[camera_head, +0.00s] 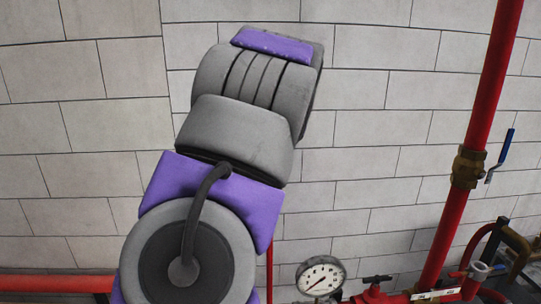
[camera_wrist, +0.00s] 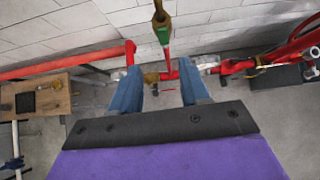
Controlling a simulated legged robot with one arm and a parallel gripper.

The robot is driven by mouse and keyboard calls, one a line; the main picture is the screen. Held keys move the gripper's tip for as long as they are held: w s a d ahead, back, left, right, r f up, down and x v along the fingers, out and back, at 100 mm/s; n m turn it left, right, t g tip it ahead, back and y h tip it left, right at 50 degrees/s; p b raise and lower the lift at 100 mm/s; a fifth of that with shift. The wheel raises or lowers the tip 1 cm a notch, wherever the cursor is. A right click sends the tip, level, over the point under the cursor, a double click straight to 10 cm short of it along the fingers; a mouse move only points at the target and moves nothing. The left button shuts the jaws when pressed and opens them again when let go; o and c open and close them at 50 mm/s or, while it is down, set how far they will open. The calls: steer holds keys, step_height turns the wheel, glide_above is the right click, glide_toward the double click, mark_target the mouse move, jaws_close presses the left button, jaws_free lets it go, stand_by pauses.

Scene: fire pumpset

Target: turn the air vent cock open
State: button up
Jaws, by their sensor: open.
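My gripper (camera_wrist: 160,70) shows in the wrist view as two blue fingers set wide apart, with nothing held between them. Beyond the gap is a red pipe piece (camera_wrist: 169,75) with a brass fitting (camera_wrist: 150,77). A brass valve (camera_wrist: 161,19) with a green part sits on a thin red upright pipe above the gap. In the head view a brass valve (camera_head: 467,167) with a blue lever (camera_head: 507,145) sits on a red upright pipe. I cannot tell for sure which fitting is the air vent cock. My gripper is not visible in the head view.
A wooden table (camera_wrist: 42,97) is at left in the wrist view. Red pipework (camera_wrist: 285,50) runs at right. A pale block wall (camera_head: 380,110) stands behind.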

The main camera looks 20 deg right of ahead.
steer(key=shift+v, duration=1.4)
